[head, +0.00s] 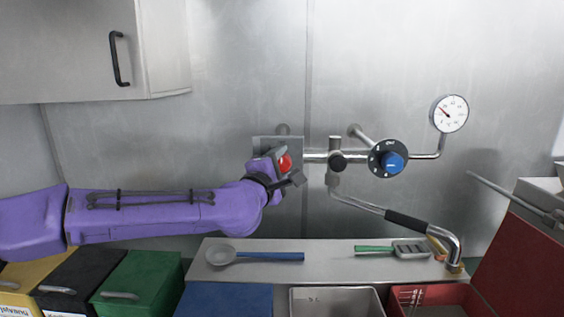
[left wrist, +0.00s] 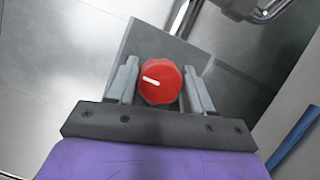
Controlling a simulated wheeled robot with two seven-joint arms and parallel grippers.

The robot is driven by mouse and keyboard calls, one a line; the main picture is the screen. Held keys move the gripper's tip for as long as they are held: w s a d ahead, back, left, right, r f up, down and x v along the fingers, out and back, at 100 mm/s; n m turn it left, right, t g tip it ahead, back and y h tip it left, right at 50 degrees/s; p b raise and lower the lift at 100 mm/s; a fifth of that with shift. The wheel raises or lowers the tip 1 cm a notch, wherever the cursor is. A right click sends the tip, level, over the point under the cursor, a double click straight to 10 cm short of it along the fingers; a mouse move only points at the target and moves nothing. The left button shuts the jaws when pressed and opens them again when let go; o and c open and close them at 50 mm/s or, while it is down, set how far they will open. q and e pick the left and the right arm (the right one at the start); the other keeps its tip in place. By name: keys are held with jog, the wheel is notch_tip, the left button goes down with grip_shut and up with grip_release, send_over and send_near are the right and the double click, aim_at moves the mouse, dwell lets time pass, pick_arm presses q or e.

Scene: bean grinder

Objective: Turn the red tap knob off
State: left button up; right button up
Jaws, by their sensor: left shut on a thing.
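The red tap knob (head: 285,163) sits on a grey plate on the metal wall, left of the pipe with the blue knob. In the left wrist view the red knob (left wrist: 160,82) shows a white mark pointing to the left and slightly up. My left gripper (left wrist: 160,88) has a finger on each side of the red knob and is shut on it. In the head view my purple left arm reaches in from the left and the left gripper (head: 280,170) partly covers the knob and its plate. My right gripper is not in view.
A blue knob (head: 392,162) and a gauge (head: 449,114) are on the pipe to the right. A tap spout (head: 385,212) swings out below. A shelf (head: 330,258) holds a ladle (head: 222,255) and a green-handled utensil (head: 375,249). A cabinet (head: 85,60) hangs upper left.

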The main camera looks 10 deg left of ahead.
pick_arm(q)
jog(key=o, duration=1)
jog(key=s+b, duration=0.1)
jog(key=s, duration=0.2)
jog(key=s+a+b, duration=0.1)
jog(key=s, duration=0.3)
jog(key=s+a+f+b, duration=0.1)
jog(key=s, duration=0.2)
jog(key=shift+s+b, duration=0.15)
jog(key=shift+b, duration=0.25)
jog(key=shift+d, duration=0.1)
